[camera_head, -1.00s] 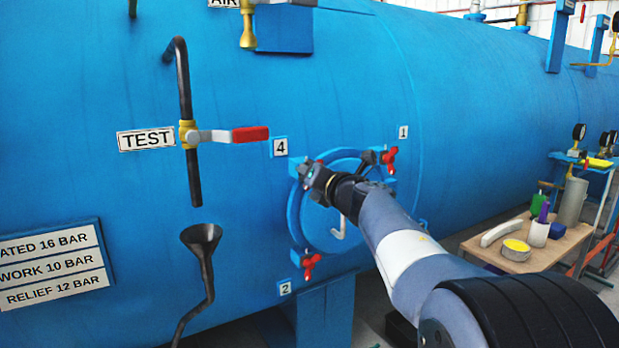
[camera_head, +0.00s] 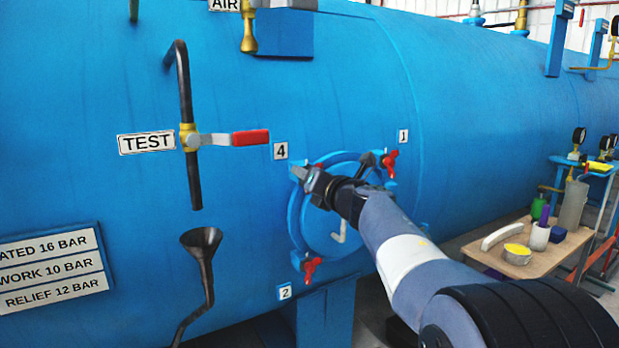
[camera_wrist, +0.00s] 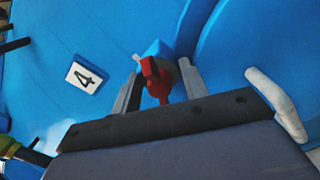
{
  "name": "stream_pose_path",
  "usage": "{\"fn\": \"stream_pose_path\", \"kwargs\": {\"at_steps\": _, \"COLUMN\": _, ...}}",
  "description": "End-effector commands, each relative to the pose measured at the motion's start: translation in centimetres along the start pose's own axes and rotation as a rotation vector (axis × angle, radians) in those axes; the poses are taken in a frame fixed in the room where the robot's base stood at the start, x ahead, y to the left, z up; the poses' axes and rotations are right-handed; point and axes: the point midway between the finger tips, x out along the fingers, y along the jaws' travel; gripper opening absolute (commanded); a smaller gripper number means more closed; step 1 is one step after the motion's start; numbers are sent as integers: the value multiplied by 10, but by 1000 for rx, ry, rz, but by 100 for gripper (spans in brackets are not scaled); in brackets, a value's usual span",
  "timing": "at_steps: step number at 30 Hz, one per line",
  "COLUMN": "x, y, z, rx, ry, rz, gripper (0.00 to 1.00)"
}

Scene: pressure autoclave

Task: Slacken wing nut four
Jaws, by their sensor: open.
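Wing nut four is the red wing nut (camera_wrist: 155,80) by the white "4" label (camera_wrist: 84,77) in the wrist view. It sits on a blue lug at the rim of the round hatch (camera_head: 326,238). My gripper (camera_wrist: 158,82) is open, with one finger on each side of the red nut; whether they touch it I cannot tell. In the head view my gripper (camera_head: 304,176) is at the hatch's upper left, below the "4" label (camera_head: 281,151), and mostly covers the nut there.
Red wing nuts show at label 1 (camera_head: 389,161) and label 2 (camera_head: 311,270). The test valve's red lever (camera_head: 250,137) and a black funnel (camera_head: 201,240) stand left. A small table (camera_head: 545,262) is at right.

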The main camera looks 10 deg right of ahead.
Motion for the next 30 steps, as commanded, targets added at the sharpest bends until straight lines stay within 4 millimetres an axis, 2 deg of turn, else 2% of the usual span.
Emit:
{"fn": "stream_pose_path", "kwargs": {"at_steps": 8, "x": -8, "y": 0, "z": 1, "rx": 0, "ry": -2, "rz": -1, "gripper": 42}}
{"fn": "stream_pose_path", "kwargs": {"at_steps": 21, "x": -84, "y": 0, "z": 1, "rx": -1, "ry": -3, "rz": -1, "gripper": 42}}
{"fn": "stream_pose_path", "kwargs": {"at_steps": 25, "x": -99, "y": 0, "z": 1, "rx": 0, "ry": -2, "rz": -1, "gripper": 42}}
{"fn": "stream_pose_path", "kwargs": {"at_steps": 30, "x": -108, "y": 0, "z": 0, "rx": 0, "ry": -1, "rz": 0, "gripper": 42}}
